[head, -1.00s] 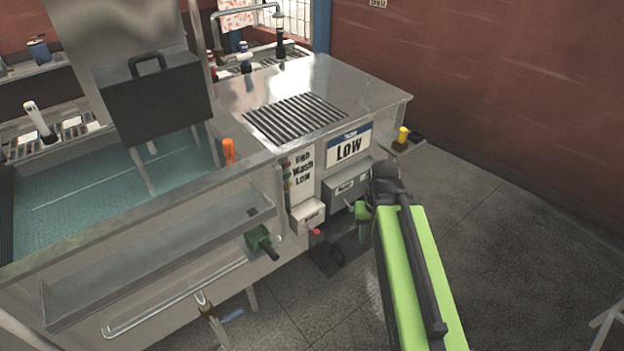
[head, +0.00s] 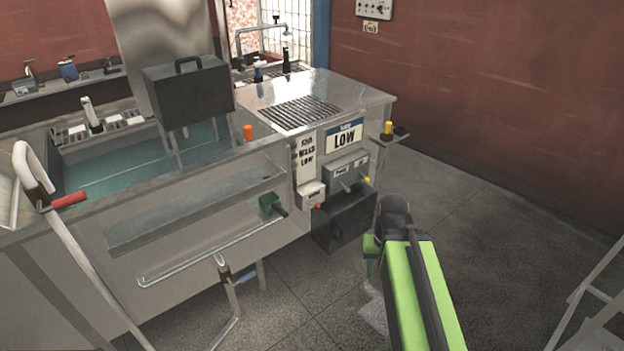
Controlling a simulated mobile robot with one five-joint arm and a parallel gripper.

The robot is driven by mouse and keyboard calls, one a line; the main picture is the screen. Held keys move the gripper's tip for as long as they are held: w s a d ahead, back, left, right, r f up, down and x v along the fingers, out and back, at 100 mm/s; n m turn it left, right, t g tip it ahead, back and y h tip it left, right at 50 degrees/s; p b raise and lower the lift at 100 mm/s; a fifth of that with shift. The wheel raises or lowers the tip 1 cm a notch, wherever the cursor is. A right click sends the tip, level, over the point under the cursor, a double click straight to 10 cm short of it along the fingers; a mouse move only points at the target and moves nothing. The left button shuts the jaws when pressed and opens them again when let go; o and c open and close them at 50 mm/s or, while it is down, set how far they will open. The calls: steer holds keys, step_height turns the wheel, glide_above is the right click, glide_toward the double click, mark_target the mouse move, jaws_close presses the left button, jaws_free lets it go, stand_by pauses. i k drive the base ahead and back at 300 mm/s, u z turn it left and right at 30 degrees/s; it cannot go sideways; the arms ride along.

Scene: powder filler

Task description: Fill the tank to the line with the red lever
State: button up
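The tank (head: 95,176) is a wide steel basin at the left of the head view, with blue-green inside. I cannot clearly make out a fill line or the exact level. The red lever (head: 70,200) is a short red handle on a bent metal pipe at the left, near the tank's front rim. My arm rises from the bottom right, green with a black joint at its end. A dark green part of my gripper (head: 371,258) shows beside that joint, over the floor and far right of the red lever. Its fingers are mostly hidden, and it seems apart from everything.
A grey unit (head: 345,102) with "LOW" labels stands right of the tank. A dark box (head: 343,218) sits low at its front. A blue-handled valve (head: 246,277) and pipes stick out below the counter. Floor (head: 480,240) is open at right, before a white frame (head: 590,300).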

mark_target(79, 196)
steer(key=z, duration=0.5)
steer(key=k, duration=0.15)
steer(key=u, duration=1.15)
steer(key=i, duration=1.45)
steer(key=z, duration=0.25)
steer(key=k, duration=0.2)
steer(key=u, duration=2.6)
steer(key=k, duration=0.95)
steer(key=z, duration=0.45)
